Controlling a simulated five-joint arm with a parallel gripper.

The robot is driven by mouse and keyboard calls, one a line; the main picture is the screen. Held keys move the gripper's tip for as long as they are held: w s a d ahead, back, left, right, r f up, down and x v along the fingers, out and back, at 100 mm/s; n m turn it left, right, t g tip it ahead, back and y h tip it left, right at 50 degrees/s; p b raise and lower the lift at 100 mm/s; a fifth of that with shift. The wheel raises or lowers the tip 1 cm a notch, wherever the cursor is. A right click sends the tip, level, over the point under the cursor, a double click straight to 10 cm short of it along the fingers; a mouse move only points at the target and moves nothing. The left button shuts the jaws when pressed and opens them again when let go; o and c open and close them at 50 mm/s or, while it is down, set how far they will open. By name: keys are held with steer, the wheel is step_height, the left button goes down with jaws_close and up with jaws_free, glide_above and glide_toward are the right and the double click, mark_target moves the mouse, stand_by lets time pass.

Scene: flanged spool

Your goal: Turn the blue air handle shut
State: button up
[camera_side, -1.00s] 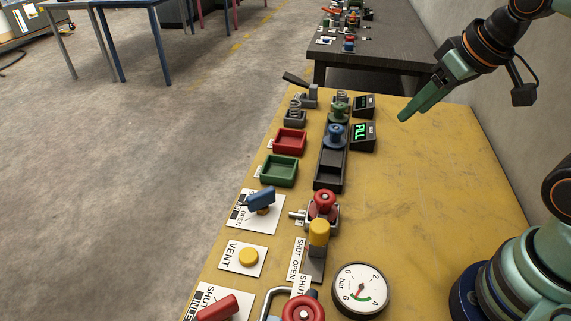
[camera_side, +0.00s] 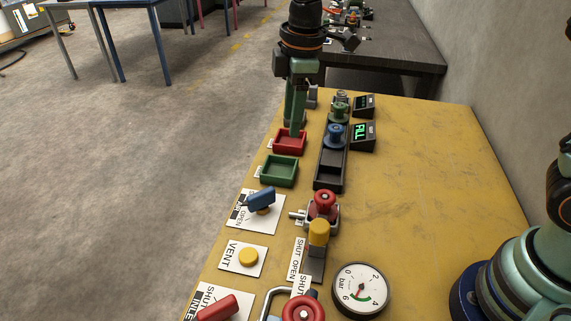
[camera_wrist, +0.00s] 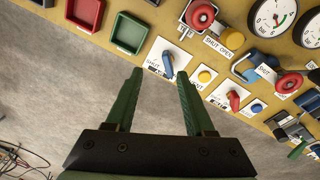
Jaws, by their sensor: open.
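The blue handle (camera_side: 261,199) sits on a white plate (camera_side: 268,225) marked OPEN near the left edge of the yellow bench. It lies slanted across its plate. In the wrist view the blue handle (camera_wrist: 168,65) is ahead of the jaws, between their line and a little beyond the tips. My gripper (camera_side: 294,128) hangs pointing down by the red tray, farther back along the bench than the handle. In the wrist view my gripper (camera_wrist: 160,78) has its two green fingers apart with nothing between them.
A red tray (camera_side: 275,148) and a green tray (camera_side: 265,176) lie behind the handle. A yellow VENT button (camera_side: 248,257) and a red handle (camera_side: 217,308) are in front. A red knob valve (camera_side: 325,198) and a yellow knob (camera_side: 319,232) stand to the right.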

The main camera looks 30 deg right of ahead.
mark_target(261, 193)
steer(key=w+a+f+n+g, duration=0.1)
steer(key=w+a+f+n, duration=0.1)
steer(key=a+f+n, duration=0.35)
steer(key=shift+m+h, duration=0.3)
steer(key=shift+m, duration=0.35)
steer(key=f, duration=0.8)
steer(key=a+f, duration=0.1)
steer(key=f, duration=0.3)
steer(key=shift+s+a+f, duration=0.1)
steer(key=shift+s+f, duration=0.1)
steer(key=shift+f, duration=0.2)
jaws_close()
